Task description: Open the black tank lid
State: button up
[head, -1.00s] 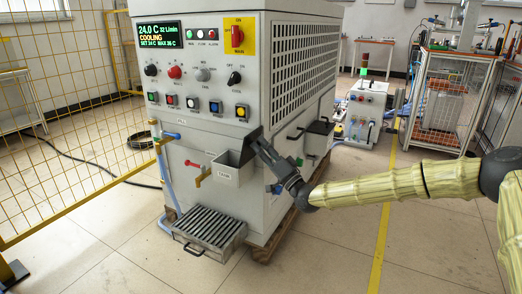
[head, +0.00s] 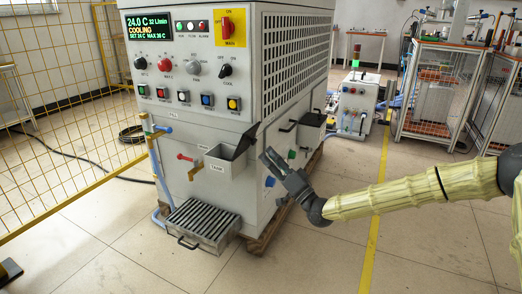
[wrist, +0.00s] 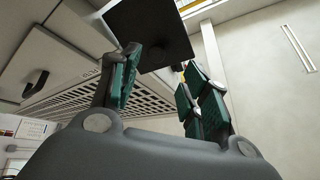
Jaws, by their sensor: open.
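The black tank lid (head: 247,140) is raised at a steep tilt along the right side of the small grey tank (head: 226,168) on the front of the machine. The tank's dark opening shows to its left. In the wrist view the lid (wrist: 148,30) is a dark plate beyond my fingertips. My gripper (head: 268,158) is just right of the lid, fingers pointing up and left toward it. In the wrist view my gripper (wrist: 160,62) has its green-padded fingers apart with nothing held between them. I cannot tell whether a finger touches the lid.
The machine (head: 200,60) has a control panel above the tank. A slatted drawer (head: 200,226) juts out low in front. A second box (head: 311,128) with a black top and a handle hang on the machine's side. A yellow mesh fence (head: 65,110) stands left.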

jog(key=shift+v, duration=1.65)
jog(key=c, duration=0.5)
jog(key=shift+n, duration=0.5)
jog(key=c, duration=0.4)
jog(key=shift+d+f+n+p, duration=0.15)
jog(key=shift+n+p, duration=0.15)
jog(key=shift+n, duration=0.3)
grip_shut()
jog(key=n+g+y+p, duration=0.3)
jog(key=n+g+p, duration=0.2)
jog(key=n, duration=2.3)
send_near(246, 140)
jog(key=b+x, duration=0.4)
jog(key=b, duration=0.1)
jog(key=shift+s, duration=0.2)
